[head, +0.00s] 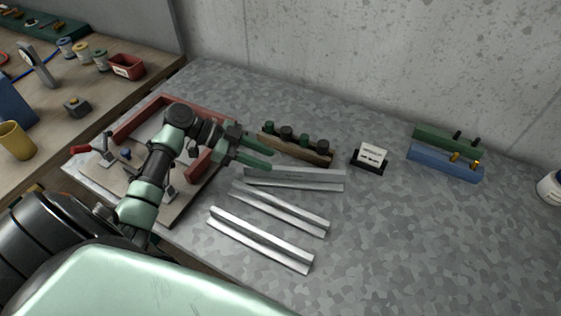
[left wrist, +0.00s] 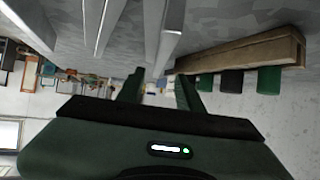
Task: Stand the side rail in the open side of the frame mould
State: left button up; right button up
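The frame mould (head: 124,129) is a red frame on a board at the left of the bench, partly hidden behind my left arm. Three pale metal rails lie apart on the bench: a far rail (head: 300,184), a middle rail (head: 280,209) and a near rail (head: 260,240). I cannot tell which is the side rail. My left gripper (head: 266,154) is open and empty, just behind the far rail's left end. In the left wrist view its fingers (left wrist: 160,78) are spread, with a metal rail (left wrist: 170,35) showing beyond them. My right gripper is not in view.
A wooden holder (head: 295,151) with green and black knobs stands close behind my left gripper. A small card stand (head: 370,157), a green block (head: 440,138) and a blue block (head: 440,161) stand further right. The bench's right front is clear. A concrete wall bounds the back.

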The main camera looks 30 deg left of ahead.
pick_arm(q)
jog(key=shift+v, duration=2.15)
jog(key=shift+d, duration=0.1)
